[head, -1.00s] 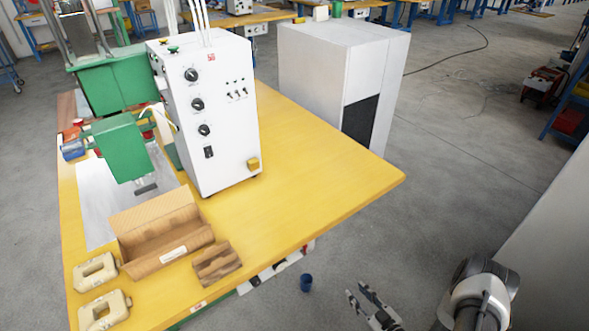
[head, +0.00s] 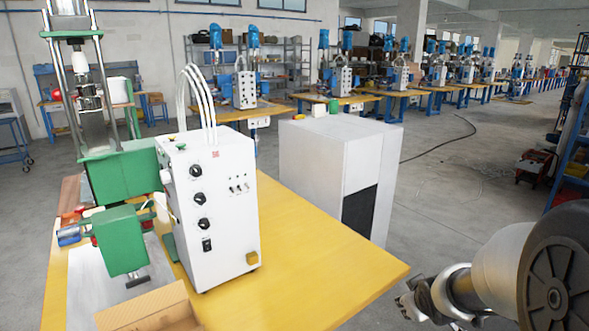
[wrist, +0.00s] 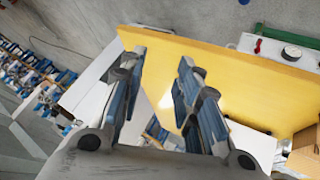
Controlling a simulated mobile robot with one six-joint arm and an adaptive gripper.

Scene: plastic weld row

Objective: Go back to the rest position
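My gripper (wrist: 163,60) is open in the wrist view, with its two blue-grey fingers apart and nothing between them. In the head view my gripper (head: 408,304) is partly visible at the lower right, beyond my arm's wrist. It is off the right corner of the yellow table (head: 330,260) and touches nothing that I can see. The yellow table top also shows beyond the fingers in the wrist view (wrist: 235,80).
A white control box (head: 225,220) and a green welding machine (head: 120,240) stand on the table. A cardboard box (head: 150,308) is at the front edge. A white cabinet (head: 325,165) stands behind the table. Grey floor on the right is open.

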